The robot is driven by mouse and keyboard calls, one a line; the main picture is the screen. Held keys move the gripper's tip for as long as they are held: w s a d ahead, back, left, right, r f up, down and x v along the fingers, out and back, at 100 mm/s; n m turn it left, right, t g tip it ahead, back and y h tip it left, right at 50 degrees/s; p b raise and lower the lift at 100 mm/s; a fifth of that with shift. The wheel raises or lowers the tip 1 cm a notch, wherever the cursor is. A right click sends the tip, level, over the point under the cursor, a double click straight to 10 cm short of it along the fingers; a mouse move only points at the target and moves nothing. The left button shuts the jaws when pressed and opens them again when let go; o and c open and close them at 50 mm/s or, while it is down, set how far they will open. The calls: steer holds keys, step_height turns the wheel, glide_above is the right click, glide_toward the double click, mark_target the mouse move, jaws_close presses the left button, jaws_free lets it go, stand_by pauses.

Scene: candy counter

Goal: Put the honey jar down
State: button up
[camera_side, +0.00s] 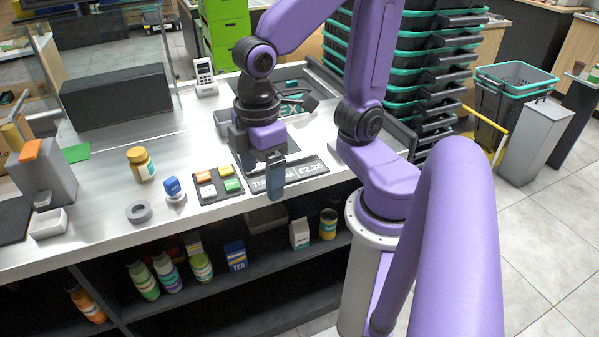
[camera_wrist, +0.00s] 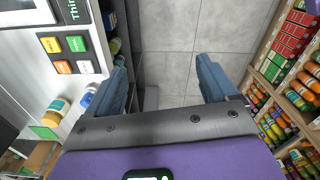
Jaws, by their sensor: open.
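The honey jar (camera_side: 145,167), amber with a yellow lid, stands upright on the counter left of centre in the side view. It also shows at the left of the wrist view (camera_wrist: 54,112). My gripper (camera_side: 276,180) is over the counter's front edge, well to the right of the jar and apart from it. In the wrist view my gripper (camera_wrist: 162,80) has its two blue fingers wide apart, with nothing between them but floor and the grey edge of something beyond.
A blue-topped stamp (camera_side: 173,188), a grey ring (camera_side: 139,212) and a keypad with coloured keys (camera_side: 208,196) lie near the jar. A price display (camera_side: 303,176) is by my gripper. A dark box (camera_side: 117,98) stands behind. Bare counter surrounds the jar.

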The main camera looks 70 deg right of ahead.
steer(key=shift+o, duration=0.4)
steer(key=s+d+f+n, duration=0.1)
steer(key=s+d, duration=0.2)
steer(key=s, duration=0.3)
steer(key=shift+d+f, duration=0.2)
steer(key=shift+f, duration=0.2)
steer(key=shift+w, duration=0.1)
steer(key=w+a+f+n+t+h, duration=0.1)
steer(key=w+a+n+h, duration=0.2)
steer(key=w, duration=0.9)
steer(key=w+a+n+t+h, duration=0.1)
steer(key=w+a+n+h, duration=0.15)
steer(key=w+a, duration=0.6)
steer(key=w+a+f+n+t+h, duration=0.1)
steer(key=w+h, duration=0.3)
steer(key=w, duration=1)
steer(key=n+h, duration=0.2)
steer(key=h, duration=0.2)
glide_toward(135, 167)
steer(key=shift+m+g, duration=0.25)
steer(key=shift+g, duration=0.05)
steer(key=x, duration=0.7)
steer(key=shift+w+d+f, duration=0.15)
steer(key=shift+w+d, duration=0.1)
steer(key=shift+d, duration=0.05)
steer(key=shift+w+x, duration=0.15)
steer(key=shift+x, duration=1.25)
steer(key=shift+w+x, duration=0.1)
steer(key=shift+x, duration=1.25)
steer(key=shift+a+f, duration=0.15)
